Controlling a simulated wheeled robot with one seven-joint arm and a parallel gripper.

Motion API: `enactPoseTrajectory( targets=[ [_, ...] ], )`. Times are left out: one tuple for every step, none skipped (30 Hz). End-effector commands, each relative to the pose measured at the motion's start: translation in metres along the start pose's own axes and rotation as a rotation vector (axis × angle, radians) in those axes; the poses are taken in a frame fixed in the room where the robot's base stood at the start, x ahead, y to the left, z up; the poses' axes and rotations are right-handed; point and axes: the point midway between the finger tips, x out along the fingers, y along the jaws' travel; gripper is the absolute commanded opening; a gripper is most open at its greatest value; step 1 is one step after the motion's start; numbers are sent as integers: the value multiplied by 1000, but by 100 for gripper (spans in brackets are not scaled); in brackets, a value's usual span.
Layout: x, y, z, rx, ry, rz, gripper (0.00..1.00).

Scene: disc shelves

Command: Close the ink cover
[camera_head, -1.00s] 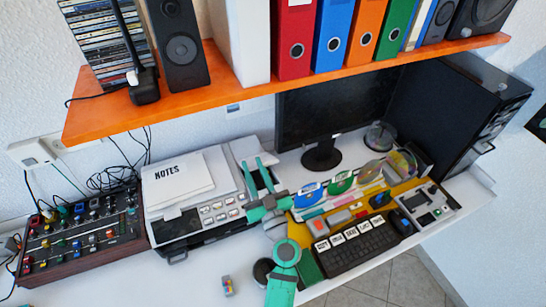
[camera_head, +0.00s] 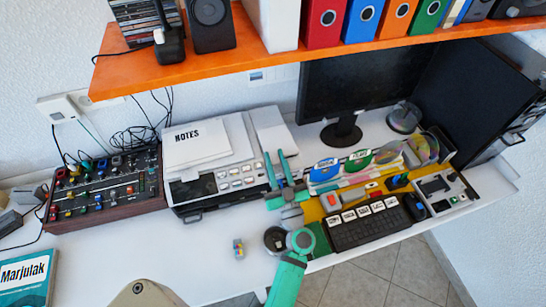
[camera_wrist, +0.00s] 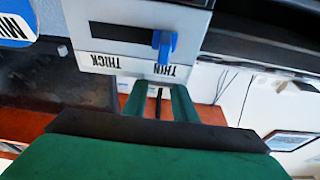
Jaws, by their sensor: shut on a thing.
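The white-and-black printer (camera_head: 205,186) stands left of the monitor. A pale flat panel at its right end (camera_head: 272,128) looks like the ink cover; its tilt is hard to tell. My gripper (camera_head: 276,165) has green fingers in front of this panel, at the printer's right end. In the wrist view, my fingers (camera_wrist: 159,98) stand slightly apart below the edge of a grey panel (camera_wrist: 110,15) with THICK and THIN labels and a blue lever (camera_wrist: 164,45). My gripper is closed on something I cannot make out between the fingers.
The dark keyboard (camera_head: 365,229) and colored disc sleeves (camera_head: 328,171) lie right of my gripper. A mixer (camera_head: 105,192) stands left of the printer. The orange shelf (camera_head: 190,72) hangs above. The desk front is mostly clear, with a small block (camera_head: 239,248).

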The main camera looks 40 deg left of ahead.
Motion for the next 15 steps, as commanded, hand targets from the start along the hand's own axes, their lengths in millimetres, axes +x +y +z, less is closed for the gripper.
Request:
enactPoseTrajectory(
  targets=[
    [0,0,4,0,-7,2,0],
    [0,0,4,0,-7,2,0],
    [0,0,4,0,-6,2,0],
    [0,1,4,0,-6,2,0],
    [0,1,4,0,-6,2,0],
    [0,1,3,0,-6,3,0],
    [0,1,3,0,-6,3,0],
    [0,1,3,0,-5,3,0],
    [0,1,3,0,-5,3,0],
    [0,1,3,0,-5,3,32],
    [0,1,3,0,-5,3,39],
    [0,1,2,0,-4,3,44],
    [0,1,2,0,-3,3,44],
    [0,1,2,0,-3,3,44],
    [0,1,1,0,-2,3,44]
  ],
)
